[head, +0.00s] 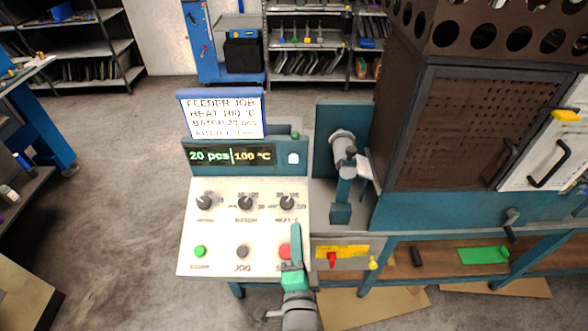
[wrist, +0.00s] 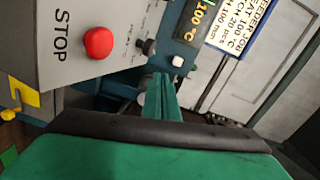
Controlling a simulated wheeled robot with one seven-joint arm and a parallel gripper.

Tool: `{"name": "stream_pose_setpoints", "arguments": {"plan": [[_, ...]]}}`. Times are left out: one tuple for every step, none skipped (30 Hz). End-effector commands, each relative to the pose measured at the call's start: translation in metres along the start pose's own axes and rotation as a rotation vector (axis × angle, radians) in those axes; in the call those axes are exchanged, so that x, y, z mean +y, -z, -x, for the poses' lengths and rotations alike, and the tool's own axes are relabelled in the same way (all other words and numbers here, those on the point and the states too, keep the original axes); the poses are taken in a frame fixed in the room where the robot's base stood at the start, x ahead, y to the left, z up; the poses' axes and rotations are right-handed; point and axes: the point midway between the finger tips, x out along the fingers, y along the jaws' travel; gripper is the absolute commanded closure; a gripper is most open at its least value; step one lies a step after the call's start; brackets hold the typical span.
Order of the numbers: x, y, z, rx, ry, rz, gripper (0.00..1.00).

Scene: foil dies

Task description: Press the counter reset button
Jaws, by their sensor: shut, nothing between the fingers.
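A small white button (head: 293,158) sits at the right of the dark display (head: 230,155), which reads "20 pcs | 100 °C". I cannot read a label on this button; it seems to be the counter reset. It also shows in the wrist view (wrist: 178,61), just beyond my fingertips. My green gripper (head: 296,228) is shut and empty. In the head view it overlaps the panel's right edge and partly covers the red button (head: 284,251). In the wrist view the fingertips (wrist: 161,76) point toward the white button, apart from it, and the red STOP button (wrist: 98,42) is to their left.
The white sloped panel (head: 223,224) carries several black knobs, a green button (head: 200,251) and a dark JOG button (head: 242,252). A job sign (head: 221,114) stands above the display. A brown perforated machine (head: 460,130) and a grey-teal mechanism (head: 343,165) stand to the right.

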Motion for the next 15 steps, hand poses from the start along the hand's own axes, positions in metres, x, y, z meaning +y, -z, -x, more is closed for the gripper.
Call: {"name": "stream_pose_setpoints", "arguments": {"plan": [[-0.014, 0.006, -0.011, -0.001, 0.017, -0.044, 1.00], [-0.019, 0.009, -0.016, -0.004, 0.022, -0.071, 1.00], [-0.026, 0.012, -0.022, -0.008, 0.028, -0.104, 1.00], [-0.030, 0.014, -0.026, -0.010, 0.031, -0.124, 1.00], [-0.034, 0.015, -0.029, -0.013, 0.034, -0.142, 1.00], [-0.039, 0.017, -0.032, -0.016, 0.038, -0.163, 1.00], [-0.042, 0.018, -0.034, -0.019, 0.039, -0.175, 1.00], [-0.044, 0.019, -0.036, -0.021, 0.041, -0.187, 1.00], [-0.047, 0.019, -0.038, -0.025, 0.043, -0.197, 1.00], [-0.048, 0.019, -0.039, -0.027, 0.043, -0.203, 1.00], [-0.048, 0.018, -0.039, -0.029, 0.042, -0.208, 1.00], [-0.049, 0.018, -0.040, -0.031, 0.043, -0.212, 1.00], [-0.049, 0.017, -0.040, -0.033, 0.043, -0.213, 1.00], [-0.049, 0.017, -0.040, -0.034, 0.043, -0.213, 1.00], [-0.049, 0.016, -0.040, -0.035, 0.043, -0.213, 1.00]]}}
